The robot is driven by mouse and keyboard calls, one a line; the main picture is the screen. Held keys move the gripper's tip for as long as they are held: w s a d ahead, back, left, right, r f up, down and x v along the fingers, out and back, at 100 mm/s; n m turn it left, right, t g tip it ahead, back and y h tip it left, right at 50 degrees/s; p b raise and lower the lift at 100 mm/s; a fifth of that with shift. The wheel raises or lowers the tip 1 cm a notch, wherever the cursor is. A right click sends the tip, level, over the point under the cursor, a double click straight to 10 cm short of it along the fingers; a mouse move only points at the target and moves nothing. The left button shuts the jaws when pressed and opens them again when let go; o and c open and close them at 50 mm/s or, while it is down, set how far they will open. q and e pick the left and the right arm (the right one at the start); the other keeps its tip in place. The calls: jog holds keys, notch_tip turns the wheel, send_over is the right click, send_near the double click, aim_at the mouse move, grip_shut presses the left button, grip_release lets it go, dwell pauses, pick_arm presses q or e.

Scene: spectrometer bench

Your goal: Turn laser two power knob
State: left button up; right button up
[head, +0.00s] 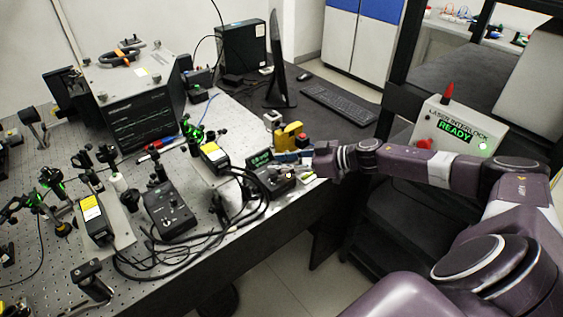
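Two black laser power boxes sit on the perforated optical bench. The nearer box (170,210) has small knobs on its top. The farther box (270,181) is at the bench's right edge, beside a small green display (260,158). No label tells me which one is laser two. My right gripper (298,166) reaches in from the right and is at the right side of the farther box. Its fingers are small and partly hidden, so I cannot tell whether they touch a knob or are open. My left gripper is not in view.
Black cables (190,258) loop in front of the boxes. Two yellow-labelled laser heads (213,157) (94,218) stand nearby. A yellow part (287,135) is behind my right gripper. An interlock panel (455,128) reading READY is at the right. A keyboard (340,103) lies behind.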

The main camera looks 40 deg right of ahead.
jog(key=c, duration=0.8)
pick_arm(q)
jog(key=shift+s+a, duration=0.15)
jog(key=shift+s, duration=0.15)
pick_arm(e)
grip_shut()
jog(key=shift+w+d+n+g+y, duration=0.2)
jog(key=shift+n+g+y, duration=0.1)
jog(key=shift+n+y, duration=0.25)
jog(key=shift+n+g+y+b, duration=0.4)
jog(key=shift+n+y+b, duration=0.05)
jog(key=shift+b, duration=0.05)
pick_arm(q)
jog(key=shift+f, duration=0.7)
pick_arm(e)
jog(key=shift+n, duration=0.3)
jog(key=o, duration=0.8)
grip_release()
jog(key=shift+s+r, duration=0.1)
jog(key=shift+r, duration=0.05)
